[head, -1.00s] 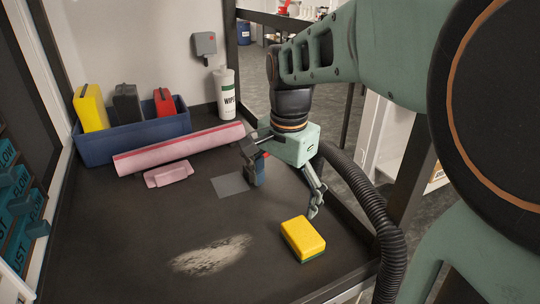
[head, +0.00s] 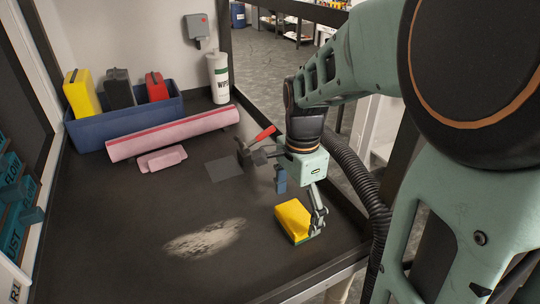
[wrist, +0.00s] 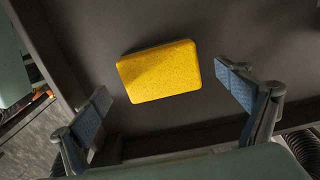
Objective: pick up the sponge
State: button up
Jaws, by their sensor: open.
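The yellow sponge (head: 292,220) with a green underside lies on the dark bench top near its right front edge. In the wrist view the sponge (wrist: 158,72) sits slightly tilted in the picture, ahead of and between the two blue-padded fingertips. My gripper (head: 298,198) is open above the sponge, one finger on its far left side and the other by its right side. In the wrist view my gripper (wrist: 161,90) has clear gaps to the sponge on both sides and holds nothing.
A red-handled tool (head: 264,134) stands behind my gripper, near a grey square (head: 224,168). A pale smudge (head: 205,239) marks the clear bench at left.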

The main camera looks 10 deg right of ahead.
jog(key=shift+f, duration=1.4)
jog(key=c, duration=1.2)
jog(key=shift+o, duration=0.2)
jog(key=shift+r, duration=0.2)
